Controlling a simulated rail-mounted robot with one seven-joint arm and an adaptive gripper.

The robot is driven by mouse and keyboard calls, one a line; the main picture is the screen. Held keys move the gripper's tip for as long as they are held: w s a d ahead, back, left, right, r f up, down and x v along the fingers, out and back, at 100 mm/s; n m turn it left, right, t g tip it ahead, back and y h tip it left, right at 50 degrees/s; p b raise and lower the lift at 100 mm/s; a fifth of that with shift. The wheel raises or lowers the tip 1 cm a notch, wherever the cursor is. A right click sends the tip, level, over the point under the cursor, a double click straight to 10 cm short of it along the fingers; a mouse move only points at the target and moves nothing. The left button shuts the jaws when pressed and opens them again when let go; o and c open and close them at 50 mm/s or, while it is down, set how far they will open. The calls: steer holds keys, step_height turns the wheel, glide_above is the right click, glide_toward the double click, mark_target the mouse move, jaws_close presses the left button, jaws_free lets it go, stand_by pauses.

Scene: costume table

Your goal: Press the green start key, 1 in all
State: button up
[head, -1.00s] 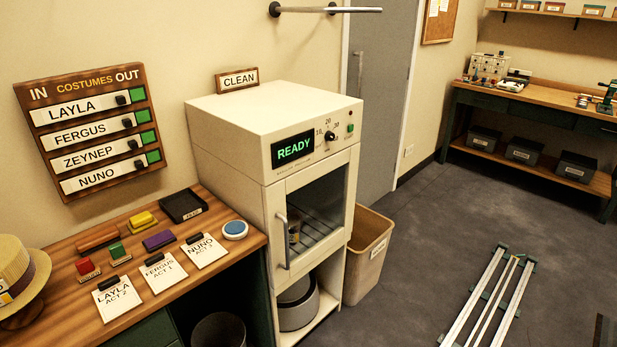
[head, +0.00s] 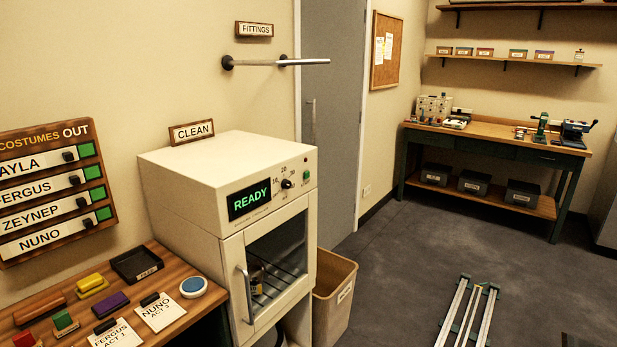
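The cream cabinet (head: 185,195) stands left of centre in the head view, with its glass-fronted door (head: 280,250) closed. Its front panel has a dark display (head: 249,199) reading READY in green and a black dial (head: 287,184) marked with numbers. The small green key (head: 306,175) is at the right end of the panel, right of the dial. A tiny red spot shows above it. A jar-like item (head: 257,276) stands behind the glass. My gripper is not in view.
A metal rail (head: 280,62) juts from the wall above the cabinet. A beige bin (head: 333,305) stands right of it. A wooden table (head: 185,330) with stamps and cards is at left. Floor rails (head: 468,315) lie at lower right; the floor (head: 400,260) between is clear.

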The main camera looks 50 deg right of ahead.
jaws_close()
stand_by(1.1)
